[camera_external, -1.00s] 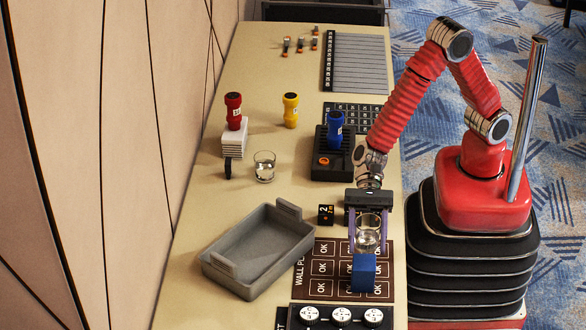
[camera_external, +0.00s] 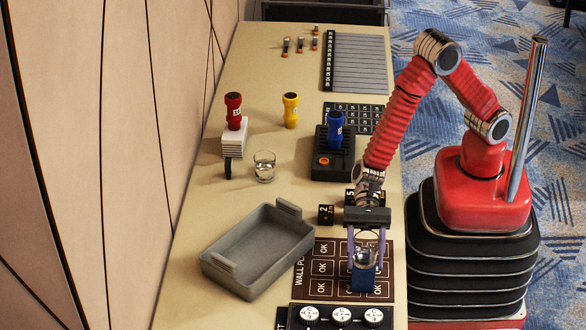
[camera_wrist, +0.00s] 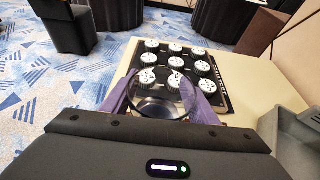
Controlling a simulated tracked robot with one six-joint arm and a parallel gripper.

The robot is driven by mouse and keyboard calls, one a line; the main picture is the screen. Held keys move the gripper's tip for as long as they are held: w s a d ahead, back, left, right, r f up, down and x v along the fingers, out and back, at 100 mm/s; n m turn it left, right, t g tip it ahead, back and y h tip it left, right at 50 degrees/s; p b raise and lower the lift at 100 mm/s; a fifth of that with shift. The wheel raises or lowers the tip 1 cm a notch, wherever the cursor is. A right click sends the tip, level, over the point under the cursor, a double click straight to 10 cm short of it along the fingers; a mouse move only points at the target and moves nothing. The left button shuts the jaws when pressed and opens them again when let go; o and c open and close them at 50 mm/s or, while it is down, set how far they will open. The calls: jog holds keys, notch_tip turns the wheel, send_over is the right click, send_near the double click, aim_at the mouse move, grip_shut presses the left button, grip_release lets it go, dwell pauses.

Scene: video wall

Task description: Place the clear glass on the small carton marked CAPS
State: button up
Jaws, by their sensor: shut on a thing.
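My gripper (camera_external: 366,263) has its purple fingers shut on a clear glass (camera_external: 365,257). In the wrist view the glass (camera_wrist: 160,98) shows between the two fingers. A small blue carton (camera_external: 363,283) stands on the dark OK panel under the glass. The glass overlaps the top of the carton in the external view; I cannot tell whether they touch. No CAPS mark can be read on it. In the wrist view the carton is not visible. A second clear glass (camera_external: 264,167) stands apart on the table.
A grey tray (camera_external: 258,250) lies left of the dark OK panel (camera_external: 322,269). A panel of white round sockets (camera_external: 341,316) is in front. Black number cubes (camera_external: 326,215) and a black box with a blue-handled stamp (camera_external: 335,130) stand farther back. Bare table lies between the second glass and the tray.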

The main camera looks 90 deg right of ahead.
aim_at(373, 238)
jog(key=shift+f, duration=0.1)
jog(key=o, duration=1.3)
jog(key=v, duration=1.2)
jog(key=s+d+r+n+t+h, duration=0.2)
jog(key=s+d+r+n+h, duration=0.1)
jog(key=d, duration=0.9)
jog(key=s+d+r+n+t+h, duration=0.1)
jog(key=s+d+r+n+h, duration=0.3)
jog(key=d+n, duration=0.5)
jog(key=s+d+r+n+t+h, duration=0.2)
jog(key=s+d+r+n+h, duration=0.2)
jog(key=d, duration=1.3)
notch_tip(373, 238, up, 4)
jog(key=shift+r+n+t+h, duration=0.2)
jog(key=shift+n+t+h, duration=0.1)
jog(key=shift+n+h, duration=0.8)
